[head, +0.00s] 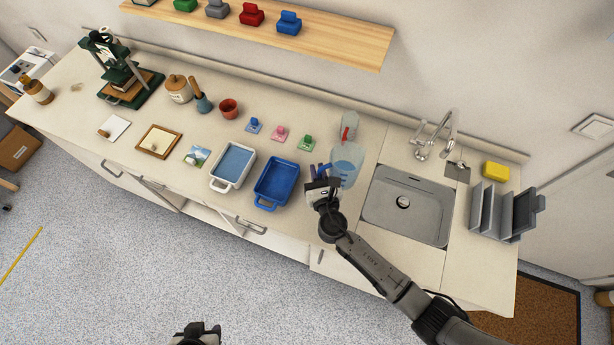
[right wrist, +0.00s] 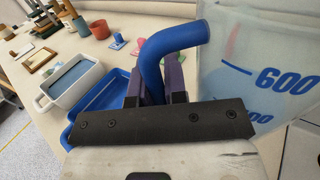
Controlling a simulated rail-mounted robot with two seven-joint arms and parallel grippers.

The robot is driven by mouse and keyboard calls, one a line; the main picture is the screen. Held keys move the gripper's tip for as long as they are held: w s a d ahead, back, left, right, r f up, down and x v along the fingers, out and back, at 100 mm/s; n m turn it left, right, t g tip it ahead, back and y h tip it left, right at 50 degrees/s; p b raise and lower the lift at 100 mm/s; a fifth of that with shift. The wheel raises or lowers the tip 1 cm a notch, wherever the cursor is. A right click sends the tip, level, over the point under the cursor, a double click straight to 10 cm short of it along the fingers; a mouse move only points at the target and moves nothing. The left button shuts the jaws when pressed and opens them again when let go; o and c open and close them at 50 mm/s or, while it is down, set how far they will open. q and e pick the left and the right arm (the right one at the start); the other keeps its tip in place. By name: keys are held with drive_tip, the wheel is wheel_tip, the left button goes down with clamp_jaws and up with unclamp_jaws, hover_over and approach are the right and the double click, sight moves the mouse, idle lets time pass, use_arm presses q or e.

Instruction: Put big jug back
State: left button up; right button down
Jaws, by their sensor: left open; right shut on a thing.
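The big jug (head: 347,164) is clear with blue marks and a blue handle. It is upright at the counter, just left of the sink; I cannot tell whether its base touches the counter. In the right wrist view the jug's wall (right wrist: 265,70) shows a "600" mark, and the blue handle (right wrist: 185,40) rises between my fingers. My right gripper (head: 324,184) is shut on this handle. A smaller clear jug (head: 349,122) with a red handle stands just behind. My left gripper (head: 197,334) is open and empty over the floor, away from the counter.
The sink (head: 408,207) with its tap (head: 436,135) lies right of the jug. A blue tray (head: 276,183) and a white tray (head: 233,166) of blue liquid lie left. Small coloured pieces lie behind the trays. A wooden shelf (head: 340,47) hangs above. A grey rack (head: 500,207) stands far right.

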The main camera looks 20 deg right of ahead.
drive_tip(key=w+a+f+b, duration=0.1)
drive_tip(key=f, duration=0.1)
drive_tip(key=w+f, duration=0.1)
drive_tip(key=f, duration=0.1)
drive_tip(key=w+a+f+b, duration=0.1)
drive_tip(key=f, duration=0.1)
drive_tip(key=shift+a+b, duration=0.3)
drive_tip(key=shift+a, duration=0.05)
drive_tip(key=shift+f, duration=0.2)
